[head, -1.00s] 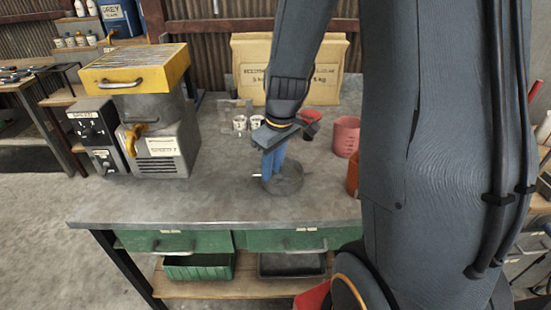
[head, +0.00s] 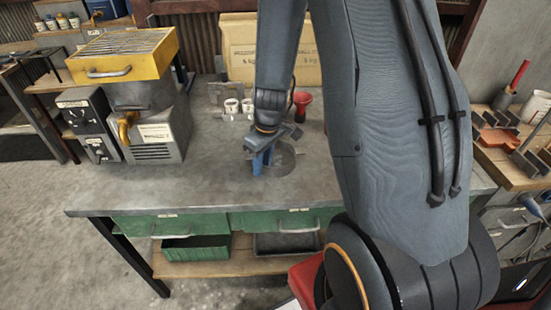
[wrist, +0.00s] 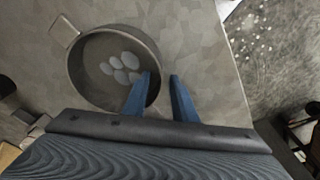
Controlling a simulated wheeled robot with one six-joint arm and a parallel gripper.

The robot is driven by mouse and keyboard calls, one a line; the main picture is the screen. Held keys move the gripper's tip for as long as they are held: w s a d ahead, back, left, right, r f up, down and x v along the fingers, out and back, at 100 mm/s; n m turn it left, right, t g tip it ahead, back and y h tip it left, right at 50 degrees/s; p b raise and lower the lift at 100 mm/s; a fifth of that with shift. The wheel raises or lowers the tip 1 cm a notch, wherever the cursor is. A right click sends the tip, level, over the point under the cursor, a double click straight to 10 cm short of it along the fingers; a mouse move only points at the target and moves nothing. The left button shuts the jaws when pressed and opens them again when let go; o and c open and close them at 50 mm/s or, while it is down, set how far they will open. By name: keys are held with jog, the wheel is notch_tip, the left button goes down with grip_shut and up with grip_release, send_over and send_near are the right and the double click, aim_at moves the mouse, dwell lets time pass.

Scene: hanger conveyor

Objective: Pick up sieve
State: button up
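The sieve (head: 283,163) is a round, grey, shallow pan standing on the grey workbench. In the wrist view the sieve (wrist: 84,88) shows from above, with a wire loop handle at its upper left and several pale oval lumps or openings inside. My gripper (head: 261,163) points down at the sieve's near left side in the head view. In the wrist view my gripper (wrist: 161,76) has two blue fingers spread apart. The left finger is over the inside of the sieve and the right finger is outside, with the rim between them. Contact with the rim cannot be told.
A yellow-topped machine (head: 120,58) stands on the bench at left. Behind the sieve are white cups (head: 231,105), a red cup (head: 302,106) and a cardboard box (head: 237,48). My arm hides the bench's right part. The bench front is clear.

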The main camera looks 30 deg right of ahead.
grip_shut()
dwell(0.4)
